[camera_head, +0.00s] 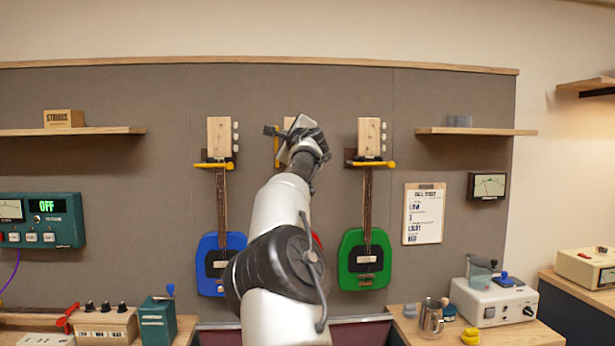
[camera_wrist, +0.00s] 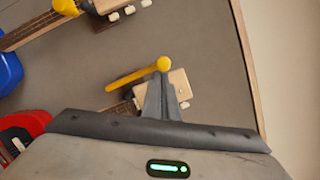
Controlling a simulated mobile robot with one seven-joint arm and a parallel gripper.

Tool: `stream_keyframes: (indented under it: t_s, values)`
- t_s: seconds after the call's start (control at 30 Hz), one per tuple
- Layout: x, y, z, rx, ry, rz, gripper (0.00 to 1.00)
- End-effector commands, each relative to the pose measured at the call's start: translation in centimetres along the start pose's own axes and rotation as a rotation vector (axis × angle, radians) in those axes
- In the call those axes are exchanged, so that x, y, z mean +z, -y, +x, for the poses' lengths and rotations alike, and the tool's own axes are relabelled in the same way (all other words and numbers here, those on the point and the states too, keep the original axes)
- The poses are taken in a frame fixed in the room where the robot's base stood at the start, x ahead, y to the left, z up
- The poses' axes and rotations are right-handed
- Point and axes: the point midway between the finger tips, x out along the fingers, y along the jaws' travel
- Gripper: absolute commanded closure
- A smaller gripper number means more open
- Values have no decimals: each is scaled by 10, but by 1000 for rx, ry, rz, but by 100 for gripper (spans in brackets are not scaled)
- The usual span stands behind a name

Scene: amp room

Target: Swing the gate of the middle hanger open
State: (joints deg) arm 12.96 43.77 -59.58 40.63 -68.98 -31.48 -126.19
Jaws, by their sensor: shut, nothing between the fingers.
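The middle hanger's yellow gate (camera_wrist: 135,77) shows in the wrist view as a bar with a ball end. It runs roughly along the middle guitar's neck rather than across it, so it looks swung out. In the head view, a short upright piece of the gate (camera_head: 276,152) shows left of the headstock. My gripper (camera_wrist: 162,78) is shut and empty, its fingertips right beside the ball end; I cannot tell whether they touch. The middle guitar's wooden headstock (camera_wrist: 179,86) is partly behind the fingers. Its red body (camera_wrist: 22,125) is mostly hidden by my arm in the head view.
A blue guitar (camera_head: 208,264) hangs left and a green guitar (camera_head: 350,262) right. The left gate (camera_head: 214,165) and right gate (camera_head: 375,163) lie across their necks. Shelves (camera_head: 90,131) flank the grey panel. A bench with a mug (camera_head: 430,317) stands below.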

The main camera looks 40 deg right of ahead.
Motion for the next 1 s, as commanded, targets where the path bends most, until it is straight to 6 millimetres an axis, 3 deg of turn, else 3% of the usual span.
stream_keyframes:
  t_s: [0.5, 1.0]
  values:
    - [27, -13, 7, 77, 2, -308, 100]
    - [30, -16, 8, 90, 2, -355, 100]
